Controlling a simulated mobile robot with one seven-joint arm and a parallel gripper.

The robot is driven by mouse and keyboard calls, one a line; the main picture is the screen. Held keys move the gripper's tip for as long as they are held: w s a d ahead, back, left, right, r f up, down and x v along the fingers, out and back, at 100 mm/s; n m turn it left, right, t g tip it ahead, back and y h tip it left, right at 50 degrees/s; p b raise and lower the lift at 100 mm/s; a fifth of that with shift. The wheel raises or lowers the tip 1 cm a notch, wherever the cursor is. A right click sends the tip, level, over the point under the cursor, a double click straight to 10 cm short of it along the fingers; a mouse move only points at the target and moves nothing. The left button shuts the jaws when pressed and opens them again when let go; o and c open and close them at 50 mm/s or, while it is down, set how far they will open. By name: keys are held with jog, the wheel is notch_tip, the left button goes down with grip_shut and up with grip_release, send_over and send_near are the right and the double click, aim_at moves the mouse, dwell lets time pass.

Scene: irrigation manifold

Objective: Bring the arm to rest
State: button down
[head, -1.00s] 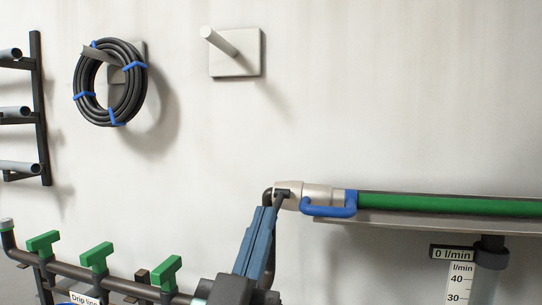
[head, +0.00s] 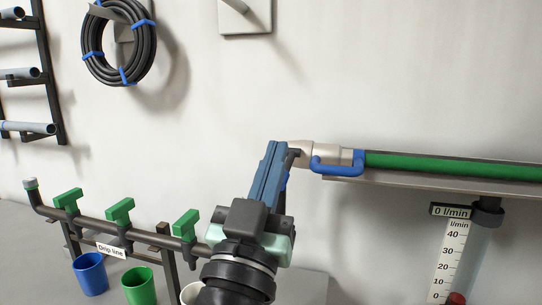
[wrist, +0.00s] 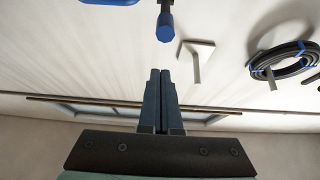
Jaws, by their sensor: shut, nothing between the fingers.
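My gripper (head: 275,147) points upward in the lower middle of the head view, its blue fingers closed together. The wrist view shows the two fingers (wrist: 160,74) side by side with nothing between them. In the head view the fingertips overlap the left end of a pale pipe coupling (head: 305,153) with a blue handle (head: 338,168). I cannot tell from this whether they touch it. In the wrist view a blue-ended part (wrist: 165,27) shows above the fingertips, apart from them.
A green pipe (head: 450,167) lies along a wall rail at the right, above a flow gauge (head: 453,262). A drip line (head: 88,227) with green valves stands at lower left, with a blue cup (head: 90,275) and a green cup (head: 139,287). A hose coil (head: 148,60) hangs on the wall.

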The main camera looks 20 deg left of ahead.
jog(key=b+v, duration=0.2)
jog(key=v, duration=0.8)
jog(key=s+d+r+t+h, duration=0.1)
jog(key=d+r+t, duration=0.1)
jog(key=d+r, duration=0.4)
jog(key=s+d+r+t, duration=0.1)
jog(key=s+d+r, duration=0.1)
jog(key=d+r, duration=0.5)
notch_tip(320, 180, up, 25)
jog(key=a+y+p, duration=0.1)
jog(key=a+p, duration=0.1)
jog(key=p, duration=2)
jog(key=shift+a, duration=0.25)
jog(key=shift+d, duration=0.2)
